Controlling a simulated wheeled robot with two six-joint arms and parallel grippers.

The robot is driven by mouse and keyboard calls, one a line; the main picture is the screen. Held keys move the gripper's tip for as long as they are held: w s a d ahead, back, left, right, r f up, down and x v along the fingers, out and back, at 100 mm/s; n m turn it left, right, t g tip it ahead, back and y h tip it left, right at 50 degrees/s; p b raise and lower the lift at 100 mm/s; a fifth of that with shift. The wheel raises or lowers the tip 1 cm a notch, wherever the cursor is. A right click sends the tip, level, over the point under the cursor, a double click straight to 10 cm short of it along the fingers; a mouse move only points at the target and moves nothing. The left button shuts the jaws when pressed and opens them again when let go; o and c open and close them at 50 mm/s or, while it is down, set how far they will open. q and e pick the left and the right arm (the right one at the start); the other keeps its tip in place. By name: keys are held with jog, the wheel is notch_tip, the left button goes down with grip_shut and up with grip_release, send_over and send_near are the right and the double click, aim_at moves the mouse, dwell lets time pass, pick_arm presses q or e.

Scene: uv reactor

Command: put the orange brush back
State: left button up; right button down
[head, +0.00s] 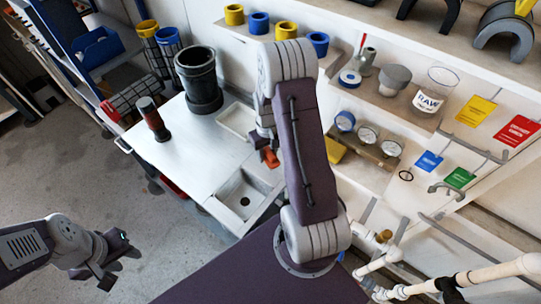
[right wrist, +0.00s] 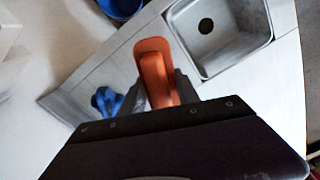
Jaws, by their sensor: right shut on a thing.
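The orange brush (right wrist: 155,72) sits between the two fingers of my right gripper (right wrist: 162,92) in the right wrist view, and the gripper is shut on it. Its rounded orange end points away from the wrist; its other end is hidden behind the gripper. In the head view a small part of the orange brush (head: 270,158) shows beside my right gripper (head: 265,148), over the white counter near the sink. My left gripper (head: 107,272) hangs over the floor at lower left, away from the counter. Its fingers are too small and dark to judge.
A steel sink (head: 243,200) is set in the white counter (head: 185,150). A shallow tray (head: 237,121), a dark cylinder (head: 199,78) and a red-and-black bottle (head: 152,118) are on the counter. A shelf with gauges (head: 368,137) is at right. A blue item (right wrist: 105,100) lies left of the brush.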

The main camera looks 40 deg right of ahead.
jog(key=shift+w+d+f, duration=0.45)
jog(key=shift+d, duration=0.2)
jog(key=shift+w+d+f, duration=0.45)
jog(key=shift+d, duration=0.15)
jog(key=shift+f, duration=2)
jog(key=shift+f, duration=0.1)
jog(key=c, duration=0.9)
grip_release()
jog(key=shift+f, duration=0.1)
send_near(270, 150)
notch_tip(270, 150, down, 6)
jog(key=w+d+f, duration=0.1)
jog(key=w+d, duration=0.1)
jog(key=w, duration=0.1)
jog(key=s+a+r, duration=0.2)
jog(key=s+a, duration=0.4)
jog(key=a, duration=0.2)
jog(key=s+a+r+n+t, duration=0.1)
jog(key=s+a+r, duration=0.2)
jog(key=s+a, duration=0.3)
jog(key=a, duration=0.3)
jog(key=shift+s, duration=0.4)
